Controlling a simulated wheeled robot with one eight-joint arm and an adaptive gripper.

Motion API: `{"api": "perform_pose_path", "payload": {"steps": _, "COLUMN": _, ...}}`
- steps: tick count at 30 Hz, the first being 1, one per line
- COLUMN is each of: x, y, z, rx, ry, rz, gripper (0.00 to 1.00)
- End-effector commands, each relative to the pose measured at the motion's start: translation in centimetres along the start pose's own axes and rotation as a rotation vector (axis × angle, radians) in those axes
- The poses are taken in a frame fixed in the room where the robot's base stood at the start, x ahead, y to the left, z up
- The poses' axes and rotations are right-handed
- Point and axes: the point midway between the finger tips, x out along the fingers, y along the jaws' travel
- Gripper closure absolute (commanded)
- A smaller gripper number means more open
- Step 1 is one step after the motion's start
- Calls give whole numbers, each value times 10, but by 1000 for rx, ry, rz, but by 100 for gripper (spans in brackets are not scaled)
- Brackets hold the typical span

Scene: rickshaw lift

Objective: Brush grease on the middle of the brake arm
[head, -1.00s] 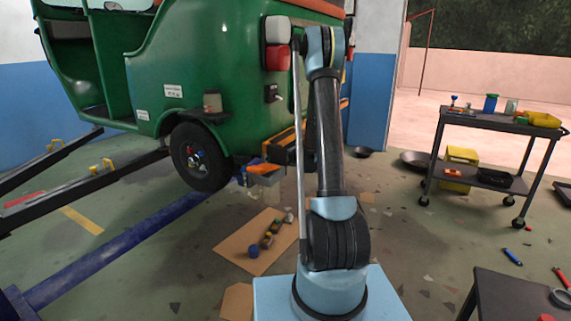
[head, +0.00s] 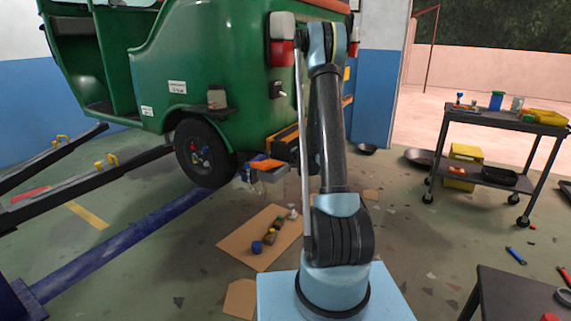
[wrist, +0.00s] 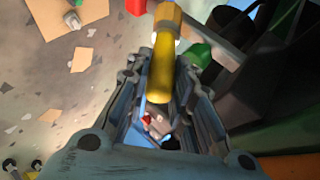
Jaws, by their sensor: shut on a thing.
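In the wrist view my gripper (wrist: 160,100) is shut on a yellow handle (wrist: 163,62), which points away between the two fingers. It looks like the brush's handle; I cannot make out any bristles. A light band shows near its far end. In the head view my arm reaches to the rear of the green rickshaw (head: 215,60), near its rear wheel (head: 203,152), and largely hides the gripper. I cannot pick out the brake arm in either view, nor tell whether the brush touches anything.
A cardboard sheet (head: 240,252) with several small items lies on the floor below the rickshaw's rear. Dark lift arms (head: 85,183) and a blue beam (head: 110,243) stand at left. A tool cart (head: 500,121) stands at right. Dark parts (wrist: 270,70) crowd the gripper's right side.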

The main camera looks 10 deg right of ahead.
Motion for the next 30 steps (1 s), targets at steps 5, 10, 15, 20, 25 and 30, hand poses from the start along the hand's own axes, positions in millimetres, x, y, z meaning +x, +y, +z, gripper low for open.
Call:
{"api": "perform_pose_path", "payload": {"steps": 5, "x": 6, "y": -1, "z": -10, "rx": 2, "ry": 1, "rz": 0, "gripper": 100}}
{"api": "perform_pose_path", "payload": {"steps": 10, "x": 12, "y": -2, "z": -20, "rx": 1, "ry": 1, "rz": 0, "gripper": 100}}
{"api": "perform_pose_path", "payload": {"steps": 15, "x": 18, "y": -2, "z": -30, "rx": 1, "ry": 1, "rz": 0, "gripper": 100}}
{"api": "perform_pose_path", "payload": {"steps": 20, "x": 20, "y": -2, "z": -33, "rx": 1, "ry": 0, "rz": 0, "gripper": 100}}
{"api": "perform_pose_path", "payload": {"steps": 25, "x": 24, "y": 4, "z": -31, "rx": 1, "ry": 0, "rz": 0, "gripper": 100}}
{"api": "perform_pose_path", "payload": {"steps": 30, "x": 24, "y": 7, "z": -29, "rx": 0, "ry": 0, "rz": 0, "gripper": 100}}
